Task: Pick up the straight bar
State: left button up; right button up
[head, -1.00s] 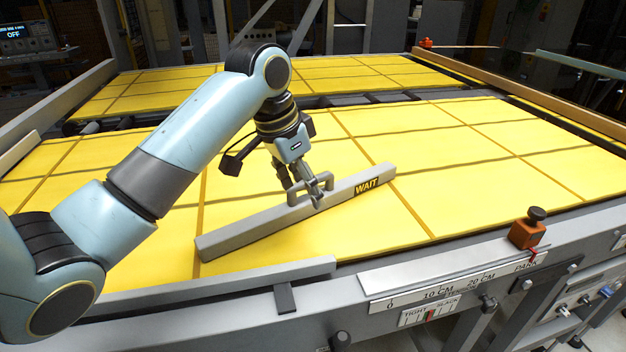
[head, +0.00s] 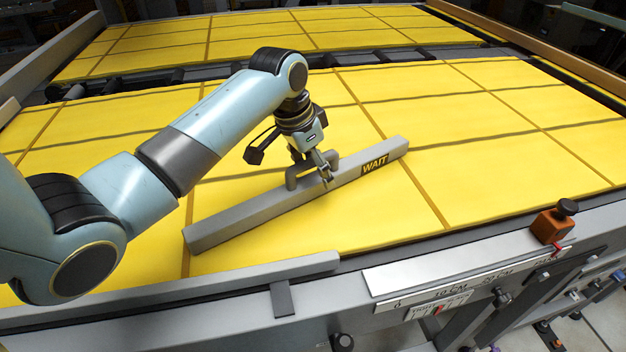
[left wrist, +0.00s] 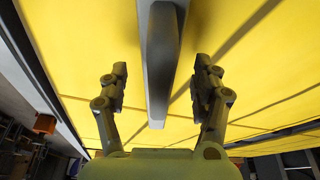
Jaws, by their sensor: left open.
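In the left wrist view the bar (left wrist: 160,75) runs between the two open fingers of the left gripper (left wrist: 162,82), with a gap on each side. My right gripper is not in view.
The yellow sheet (head: 480,130) is marked with a grid and is clear around the bar. A grey rail (head: 180,293) and a metal scale plate (head: 440,270) run along the front edge. An orange block with a dark knob (head: 553,224) stands on the front right frame.

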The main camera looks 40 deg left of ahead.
pick_arm(q)
jog(key=shift+x, duration=1.35)
jog(key=shift+s, duration=0.1)
jog(key=c, duration=1.1)
jog(key=shift+r, duration=0.1)
jog(key=shift+c, duration=0.3)
jog(key=shift+r, duration=0.1)
